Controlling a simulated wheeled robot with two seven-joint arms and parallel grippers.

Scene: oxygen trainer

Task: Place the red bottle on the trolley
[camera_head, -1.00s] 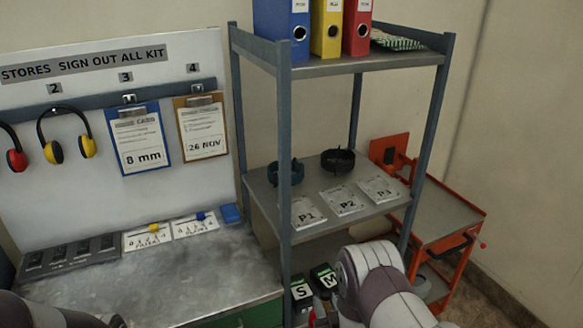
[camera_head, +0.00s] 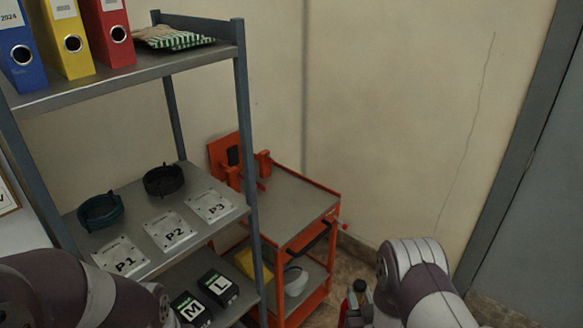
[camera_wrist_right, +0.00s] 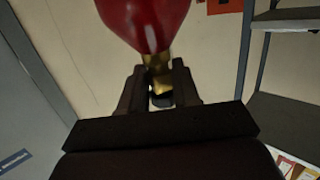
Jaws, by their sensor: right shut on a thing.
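The red bottle (camera_wrist_right: 148,22) fills the top of the right wrist view, with a brass-coloured neck. My right gripper (camera_wrist_right: 158,82) is shut on that neck, one dark finger on each side. In the head view only a little red of the bottle shows beside my right arm, at the bottom; most of it is hidden. The orange trolley (camera_head: 292,207) stands against the wall behind the shelf unit, with a bare grey top tray. The bottle is in front of the trolley and to its right, apart from it. My left arm shows at the lower left; its gripper is out of view.
A metal shelf unit (camera_head: 243,120) stands left of the trolley, holding folders (camera_head: 108,30), two dark coils (camera_head: 163,180) and labelled plates (camera_head: 170,230). A yellow item and a pale item (camera_head: 295,280) sit on the trolley's lower shelf. A grey door frame is at right.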

